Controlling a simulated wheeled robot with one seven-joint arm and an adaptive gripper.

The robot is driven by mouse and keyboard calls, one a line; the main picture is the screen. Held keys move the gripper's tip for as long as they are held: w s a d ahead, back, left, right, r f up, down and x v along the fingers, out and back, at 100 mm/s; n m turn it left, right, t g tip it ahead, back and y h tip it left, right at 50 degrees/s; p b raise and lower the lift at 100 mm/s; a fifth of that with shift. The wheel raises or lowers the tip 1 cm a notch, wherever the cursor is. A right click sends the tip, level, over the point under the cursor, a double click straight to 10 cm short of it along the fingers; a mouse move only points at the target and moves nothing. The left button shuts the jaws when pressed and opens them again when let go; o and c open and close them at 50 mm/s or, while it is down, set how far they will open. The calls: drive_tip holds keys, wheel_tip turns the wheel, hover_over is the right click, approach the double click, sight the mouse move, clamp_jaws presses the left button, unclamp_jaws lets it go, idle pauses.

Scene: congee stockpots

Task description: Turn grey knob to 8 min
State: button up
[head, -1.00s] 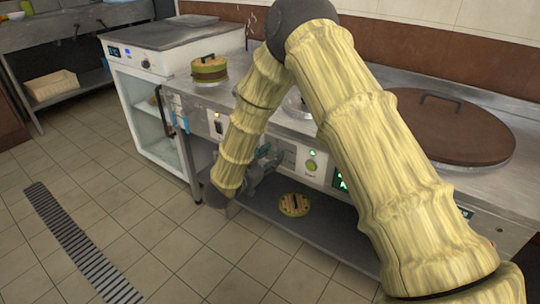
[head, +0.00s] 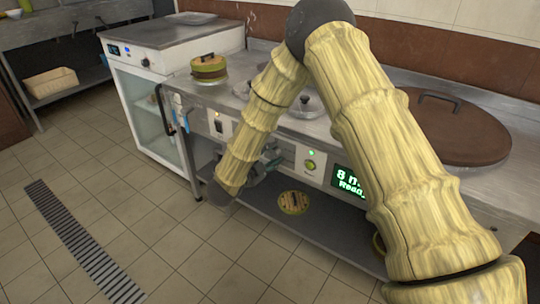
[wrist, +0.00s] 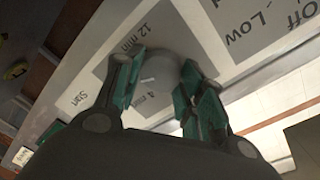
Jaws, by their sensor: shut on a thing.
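The grey knob (wrist: 158,72) sits on the panel in the wrist view, between the two fingers of my gripper (wrist: 160,88). The fingers are shut on its sides. In the head view my gripper (head: 270,160) is at the front panel, partly behind my forearm, and the knob is hidden there. A green display (head: 347,183) right of it reads "8 m…" and "Ready", partly covered by my arm.
A brown-lidded pot (head: 455,130) stands on the counter at right. A shelf lies below the panel; the tiled floor at left is clear.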

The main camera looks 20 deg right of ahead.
drive_tip(key=shift+s+f+m, duration=0.1)
drive_tip(key=shift+m, duration=0.5)
drive_tip(key=o, duration=1)
drive_tip(key=shift+d, duration=0.1)
drive_tip(key=v, duration=1.2)
